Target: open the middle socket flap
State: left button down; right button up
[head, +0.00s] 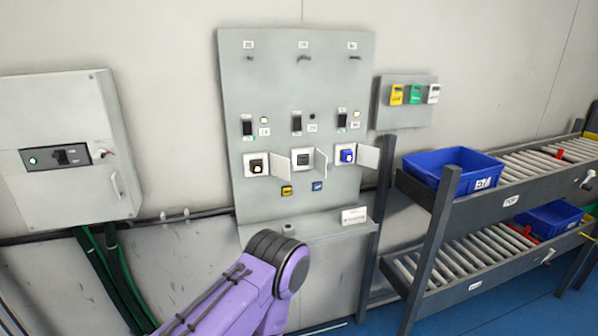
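The middle socket (302,158) is on the grey wall panel, in a row of three. Its flap (321,162) stands open, swung out to the right, and the dark socket face shows. The left socket (256,166) has a dark insert with a yellowish centre, and its flap (280,162) stands open. The right socket (347,155) has a blue insert, and its flap (369,156) stands open. A purple arm link of mine with a black joint comes up from the bottom, below the panel. Neither gripper shows.
A narrow shelf (325,230) with a small white card (354,216) juts out under the sockets. A roller rack (470,205) with blue bins (452,170) stands at right. A grey cabinet (70,150) is at left. The space before the sockets is clear.

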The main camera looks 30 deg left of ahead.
aim_at(321, 166)
jog(key=u, duration=0.5)
jog(key=i, duration=0.55)
jog(key=u, duration=0.4)
